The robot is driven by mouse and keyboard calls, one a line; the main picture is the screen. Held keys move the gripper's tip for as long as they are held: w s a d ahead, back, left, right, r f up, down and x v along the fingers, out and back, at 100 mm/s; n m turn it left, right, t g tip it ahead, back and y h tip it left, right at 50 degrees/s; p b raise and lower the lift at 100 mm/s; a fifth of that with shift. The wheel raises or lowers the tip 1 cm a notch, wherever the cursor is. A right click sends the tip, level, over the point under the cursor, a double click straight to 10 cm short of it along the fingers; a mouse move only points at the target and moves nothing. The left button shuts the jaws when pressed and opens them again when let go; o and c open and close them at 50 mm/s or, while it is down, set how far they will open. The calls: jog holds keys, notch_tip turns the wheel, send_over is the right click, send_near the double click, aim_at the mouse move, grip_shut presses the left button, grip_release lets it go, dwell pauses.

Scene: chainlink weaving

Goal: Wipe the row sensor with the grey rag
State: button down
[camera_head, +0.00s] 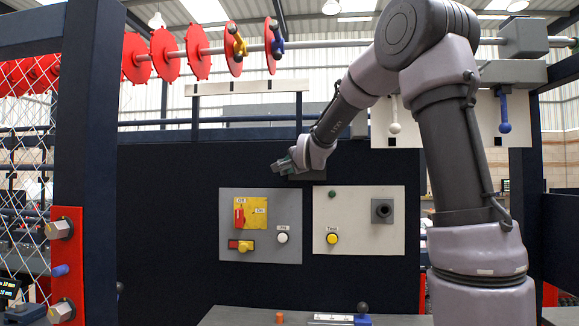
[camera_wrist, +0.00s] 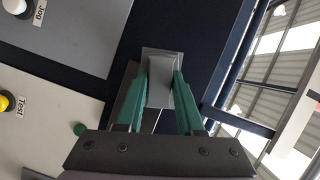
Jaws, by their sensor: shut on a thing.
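My gripper (camera_head: 286,164) is in front of the dark blue wall, just above the two control panels. In the wrist view its green fingers (camera_wrist: 160,80) are closed on a folded grey piece, which looks like the grey rag (camera_wrist: 162,56). The rag sticks out past the fingertips. In the head view I cannot make it out clearly from the gripper. A dark grey square block with a round black centre (camera_head: 383,211) sits on the right panel. It may be the row sensor; no label is readable there. My gripper is apart from it, up and to the left.
The left panel (camera_head: 230,250) has a yellow plate, a red switch and a white button. The right panel (camera_head: 350,248) has a yellow button (camera_head: 332,238) and a green lamp (camera_head: 332,194). Red discs (camera_head: 196,52) hang above. Wire mesh (camera_head: 25,170) stands left.

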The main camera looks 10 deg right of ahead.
jog(key=shift+w+d, duration=0.3)
jog(key=shift+w, duration=0.6)
jog(key=shift+d, duration=0.1)
jog(key=d, duration=0.1)
jog(key=s+d, duration=0.1)
jog(key=d, duration=0.1)
jog(key=shift+s+d, duration=0.1)
jog(key=shift+d, duration=0.2)
dwell(0.3)
jog(key=shift+w+a+r, duration=0.1)
jog(key=shift+w+a, duration=0.1)
jog(key=shift+a, duration=0.4)
jog(key=shift+w+a+f, duration=0.1)
jog(key=shift+w+a, duration=0.15)
jog(key=shift+a, duration=0.4)
jog(key=shift+w+a+r, duration=0.1)
jog(key=shift+w+a, duration=0.1)
jog(key=shift+a, duration=0.4)
jog(key=shift+s+a, duration=0.3)
jog(key=shift+s, duration=0.1)
jog(key=shift+s+a, duration=0.2)
jog(key=shift+s, duration=0.6)
jog(key=shift+s+a, duration=0.25)
jog(key=shift+s, duration=0.5)
jog(key=shift+s+a, duration=0.2)
jog(key=shift+s, duration=0.6)
